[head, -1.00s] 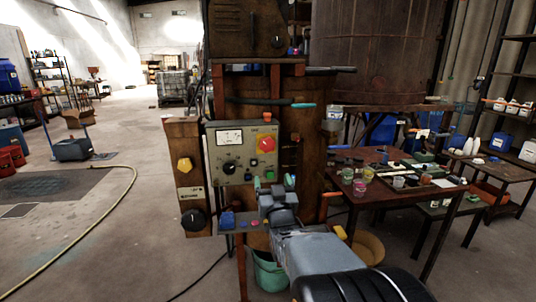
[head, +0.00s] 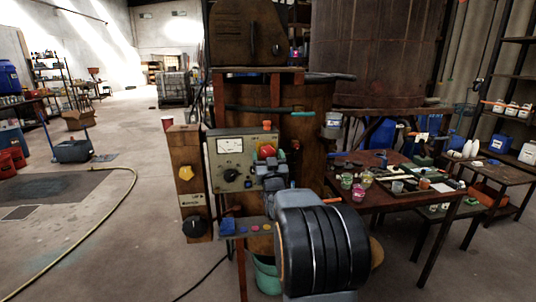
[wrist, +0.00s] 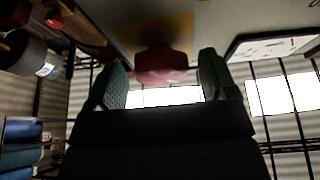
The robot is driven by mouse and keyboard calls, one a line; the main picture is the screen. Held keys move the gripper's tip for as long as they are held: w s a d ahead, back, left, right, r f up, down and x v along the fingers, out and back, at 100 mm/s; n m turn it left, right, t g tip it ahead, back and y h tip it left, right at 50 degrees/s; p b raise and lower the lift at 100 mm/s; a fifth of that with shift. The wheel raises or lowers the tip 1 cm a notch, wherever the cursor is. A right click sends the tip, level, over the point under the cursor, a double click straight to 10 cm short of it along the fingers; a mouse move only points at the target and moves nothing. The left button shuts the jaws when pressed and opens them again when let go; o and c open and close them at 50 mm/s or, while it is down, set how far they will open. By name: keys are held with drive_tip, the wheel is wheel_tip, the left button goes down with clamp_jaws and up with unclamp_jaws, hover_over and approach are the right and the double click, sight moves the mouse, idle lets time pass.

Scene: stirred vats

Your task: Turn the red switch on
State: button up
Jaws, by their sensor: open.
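The red switch (head: 267,151) is a rotary knob on a yellow plate, at the upper right of the grey control panel (head: 232,174). In the wrist view the red switch (wrist: 162,66) sits between the two green fingertips. My gripper (head: 273,166) is just in front of and below the knob in the head view and partly covers its lower side. In the wrist view my gripper (wrist: 161,75) is open, one finger on each side of the knob, with a gap visible. I cannot tell whether either finger touches it. The knob's markings are not readable.
The panel also has a white gauge (head: 230,145) and a black knob (head: 231,175). A wooden board (head: 182,150) at left carries a yellow knob (head: 186,173) and a black dial. Small coloured buttons sit on a ledge below. A cluttered table (head: 358,203) stands at right; the left floor is open.

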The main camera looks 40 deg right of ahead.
drive_tip(key=shift+w+d+r, duration=0.1)
drive_tip(key=shift+w, duration=0.2)
drive_tip(key=c, duration=0.9)
